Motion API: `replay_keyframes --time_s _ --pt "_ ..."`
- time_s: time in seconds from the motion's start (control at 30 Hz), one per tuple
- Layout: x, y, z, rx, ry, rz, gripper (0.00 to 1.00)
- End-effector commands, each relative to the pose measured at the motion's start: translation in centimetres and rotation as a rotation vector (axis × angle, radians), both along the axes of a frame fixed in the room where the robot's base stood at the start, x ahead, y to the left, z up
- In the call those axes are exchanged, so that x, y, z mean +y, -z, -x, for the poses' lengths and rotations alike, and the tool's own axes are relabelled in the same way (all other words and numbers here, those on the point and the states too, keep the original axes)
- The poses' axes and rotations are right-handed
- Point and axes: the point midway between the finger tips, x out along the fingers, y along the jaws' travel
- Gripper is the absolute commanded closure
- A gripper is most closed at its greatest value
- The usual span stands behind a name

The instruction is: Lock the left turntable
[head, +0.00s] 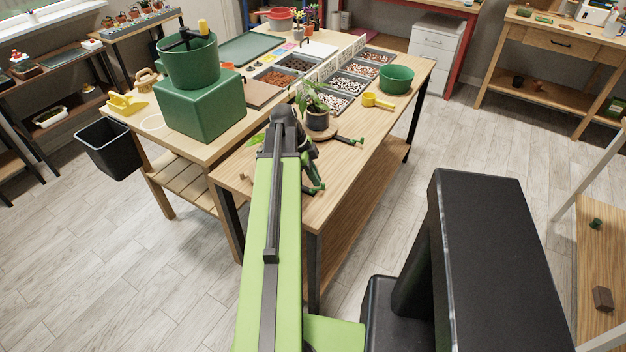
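A round wooden turntable (334,138) lies on the front wooden table, partly behind my arm. A dark pot (317,121) with a leafy plant stands on it, and a short dark lever with a green tip (357,141) sticks out to its right. Green leaves (257,141) show left of my arm; what they stand on is hidden, and no second turntable is clearly visible. My gripper (313,188) is at the arm's far end, low over the near part of the table. Dark and green parts overlap there, so its opening and any contact cannot be told.
A green box (203,108) carrying a green bucket (189,62) stands at the left. A yellow scoop (377,100), a green bowl (395,79) and trays of pebbles (340,103) lie behind the plant. The table's near right strip (355,165) is clear.

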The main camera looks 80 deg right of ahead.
Motion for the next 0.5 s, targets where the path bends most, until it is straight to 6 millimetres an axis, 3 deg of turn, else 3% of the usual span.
replay_keyframes --time_s 0.5 --pt "0.07 -0.05 0.88 0.008 0.003 0.004 1.0"
